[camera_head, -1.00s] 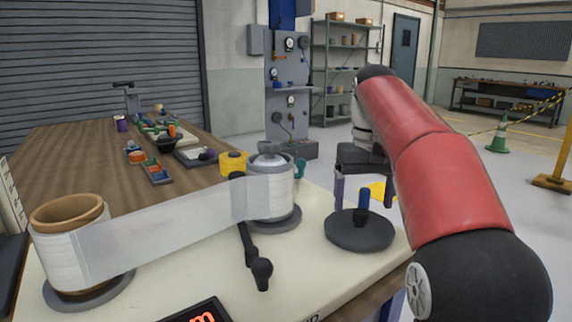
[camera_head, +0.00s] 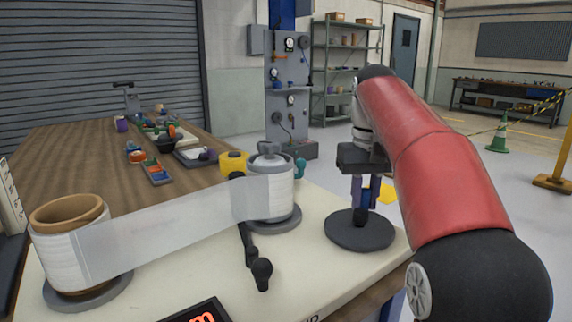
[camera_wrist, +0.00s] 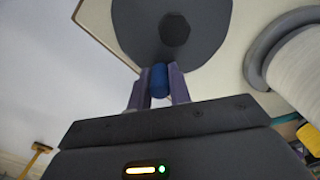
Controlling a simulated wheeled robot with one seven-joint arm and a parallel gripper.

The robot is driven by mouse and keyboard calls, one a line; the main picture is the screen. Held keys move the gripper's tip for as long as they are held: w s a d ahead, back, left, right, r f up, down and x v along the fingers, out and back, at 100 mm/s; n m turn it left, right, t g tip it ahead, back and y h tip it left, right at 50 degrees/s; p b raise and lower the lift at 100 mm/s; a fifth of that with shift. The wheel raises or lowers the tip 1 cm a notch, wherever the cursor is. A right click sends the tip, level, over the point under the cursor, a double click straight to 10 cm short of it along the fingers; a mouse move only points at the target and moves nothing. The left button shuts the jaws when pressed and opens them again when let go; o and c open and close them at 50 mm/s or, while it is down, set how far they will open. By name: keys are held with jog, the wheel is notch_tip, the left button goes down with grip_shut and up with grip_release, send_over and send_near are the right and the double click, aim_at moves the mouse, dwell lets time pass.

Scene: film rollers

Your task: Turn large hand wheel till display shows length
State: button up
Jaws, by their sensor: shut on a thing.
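The large hand wheel (camera_head: 359,231) is a dark grey disc lying flat near the right edge of the cream table top; it also shows in the wrist view (camera_wrist: 205,38). Its upright blue handle (camera_head: 365,198) stands near the rim on the far side. My gripper (camera_head: 366,194) comes down from above with its purple fingers shut on the blue handle, which shows between them in the wrist view (camera_wrist: 159,80). The display (camera_head: 198,313) is cut off at the bottom edge; only part of a red character shows, so its reading cannot be told.
A film strip (camera_head: 165,225) runs from a left roller (camera_head: 66,255) to a right roller (camera_head: 270,197). A black crank lever (camera_head: 250,249) stands between the right roller and the display. A wooden bench (camera_head: 75,165) with small items lies behind.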

aim_at(335, 217)
jog(key=shift+w+a+p, duration=0.2)
jog(key=shift+a+p, duration=0.25)
jog(key=shift+a, duration=0.8)
jog(key=shift+s+a, duration=0.2)
jog(key=shift+a, duration=0.25)
jog(key=shift+s+a, duration=0.2)
jog(key=shift+a, duration=0.25)
jog(key=shift+s+a, duration=0.7)
jog(key=shift+a, duration=0.1)
